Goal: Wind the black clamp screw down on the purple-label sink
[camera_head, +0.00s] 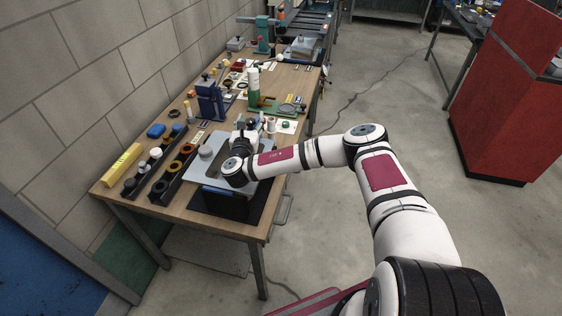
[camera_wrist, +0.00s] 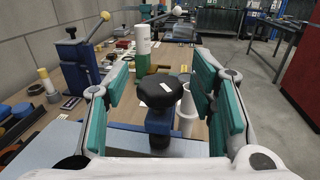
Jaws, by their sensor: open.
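A black lobed knob (camera_wrist: 158,93) with a small white mark on top stands upright on a blue post (camera_wrist: 160,128) in the wrist view. My gripper (camera_wrist: 160,84) is open, with a teal-padded finger on the left and right of the knob. A gap shows on each side, so it does not appear to be gripping it. In the head view my gripper (camera_head: 243,136) is over the workbench, near the far edge of a grey-topped dark unit (camera_head: 212,165). I cannot make out a purple label in either view.
White cylinders (camera_wrist: 187,119) stand close beside the blue post, near the right finger. A blue press (camera_head: 209,101) and a white-and-green column (camera_head: 253,86) stand farther along the bench. Black racks with rings (camera_head: 172,177) are at left. Floor right of the bench is clear.

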